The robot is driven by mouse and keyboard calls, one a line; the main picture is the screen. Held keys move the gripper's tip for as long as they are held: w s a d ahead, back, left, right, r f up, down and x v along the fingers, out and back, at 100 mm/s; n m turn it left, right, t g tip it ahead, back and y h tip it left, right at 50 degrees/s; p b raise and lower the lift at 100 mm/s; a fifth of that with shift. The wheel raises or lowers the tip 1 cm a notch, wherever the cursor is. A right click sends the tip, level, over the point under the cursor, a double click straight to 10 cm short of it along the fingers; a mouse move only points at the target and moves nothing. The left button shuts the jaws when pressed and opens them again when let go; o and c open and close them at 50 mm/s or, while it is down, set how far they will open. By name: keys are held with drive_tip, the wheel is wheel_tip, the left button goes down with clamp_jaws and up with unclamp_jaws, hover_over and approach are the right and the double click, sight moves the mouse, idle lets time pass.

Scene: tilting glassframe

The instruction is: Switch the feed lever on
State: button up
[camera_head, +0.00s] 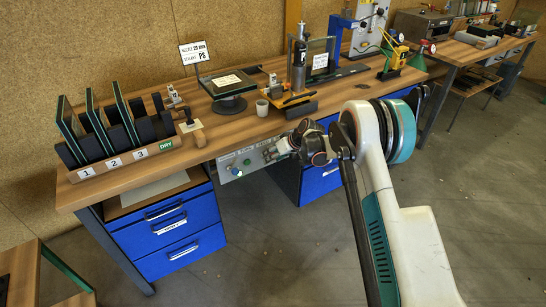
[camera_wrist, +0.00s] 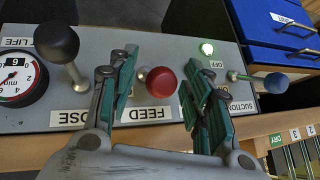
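The feed lever's red knob (camera_wrist: 161,81) shows in the wrist view above an upside-down FEED label (camera_wrist: 146,113) on the grey control panel (camera_wrist: 150,50). My gripper (camera_wrist: 158,84) is open, with one finger on each side of the red knob in the picture. Gaps show between the knob and both fingers; whether the knob lies at fingertip depth I cannot tell. The lever's shaft is mostly hidden behind the knob. In the head view, my gripper (camera_head: 272,153) is at the panel (camera_head: 228,166) on the bench front and hides the red knob.
A black-knobbed lever (camera_wrist: 57,43) and a dial gauge (camera_wrist: 17,77) stand left of my fingers. Blue drawers (camera_head: 170,230) are under the bench.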

drive_tip(key=v, duration=1.2)
idle(0.4)
drive_tip(key=s+d+r+m+h, duration=0.1)
drive_tip(key=s+d+r, duration=0.2)
drive_tip(key=s+r, duration=0.4)
drive_tip(key=s+d+r+m+t+h, duration=0.1)
drive_tip(key=s+d+r, duration=0.2)
drive_tip(key=s+r, duration=0.4)
drive_tip(key=s+d+r+m+h, duration=0.1)
drive_tip(key=s+d+r+m, duration=0.15)
drive_tip(key=s+r, duration=0.45)
drive_tip(key=s+d+m+t+h, duration=0.1)
drive_tip(key=s+d, duration=0.3)
drive_tip(key=s, duration=0.8)
drive_tip(key=s+d+m+t+h, duration=0.1)
drive_tip(key=s+d, duration=0.3)
drive_tip(key=s, duration=0.8)
drive_tip(key=shift+s+d+h, duration=0.25)
drive_tip(key=shift+d+h, duration=0.1)
drive_tip(key=shift+h, duration=0.45)
